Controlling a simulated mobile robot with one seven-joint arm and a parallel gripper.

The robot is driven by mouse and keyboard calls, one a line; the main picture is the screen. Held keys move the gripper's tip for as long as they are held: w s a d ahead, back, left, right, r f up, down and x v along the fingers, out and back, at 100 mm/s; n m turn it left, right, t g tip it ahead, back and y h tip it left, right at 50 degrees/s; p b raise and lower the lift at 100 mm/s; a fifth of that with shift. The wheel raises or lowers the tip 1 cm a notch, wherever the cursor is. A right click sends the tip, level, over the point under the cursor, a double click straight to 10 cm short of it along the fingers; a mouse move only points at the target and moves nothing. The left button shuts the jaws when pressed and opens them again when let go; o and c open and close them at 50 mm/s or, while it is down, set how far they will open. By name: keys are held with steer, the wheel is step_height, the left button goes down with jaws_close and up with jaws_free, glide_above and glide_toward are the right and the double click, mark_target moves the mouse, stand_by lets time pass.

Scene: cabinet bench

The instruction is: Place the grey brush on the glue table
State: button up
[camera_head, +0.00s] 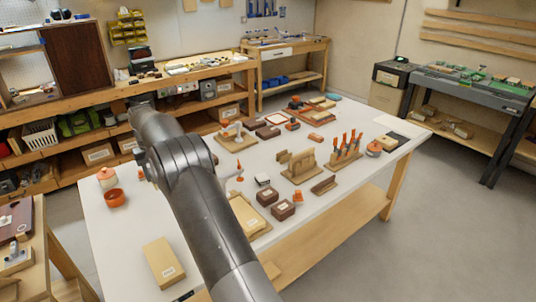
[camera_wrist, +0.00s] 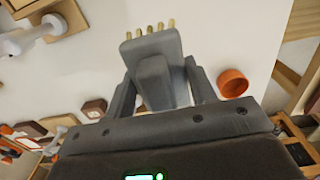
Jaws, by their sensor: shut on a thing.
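In the wrist view my gripper (camera_wrist: 160,80) is shut on the grey brush (camera_wrist: 153,48), a wide grey head with a row of short tan tips pointing away from me. The brush is over a white tabletop; its height above it is hard to judge. In the head view my arm hides the gripper and brush. The white table (camera_head: 105,245) fills the middle of the head view; no label marks it as the glue table. An orange cup (camera_wrist: 232,83) stands right of the brush in the wrist view, and at the table's left side in the head view (camera_head: 116,197).
A pale jar with an orange lid (camera_head: 107,177) stands behind the cup. A wooden block (camera_head: 164,262) lies near the front edge. Racks, brown boxes (camera_head: 283,209) and tools crowd the table's middle and right. Its left front is mostly clear. Another bench (camera_head: 20,245) stands at lower left.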

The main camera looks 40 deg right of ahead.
steer(key=d, duration=0.7)
steer(key=shift+w+f, duration=0.2)
steer(key=shift+f, duration=3.65)
steer(key=shift+w+f, duration=0.2)
steer(key=shift+f, duration=3.6)
steer(key=shift+f, duration=0.15)
steer(key=o, duration=1)
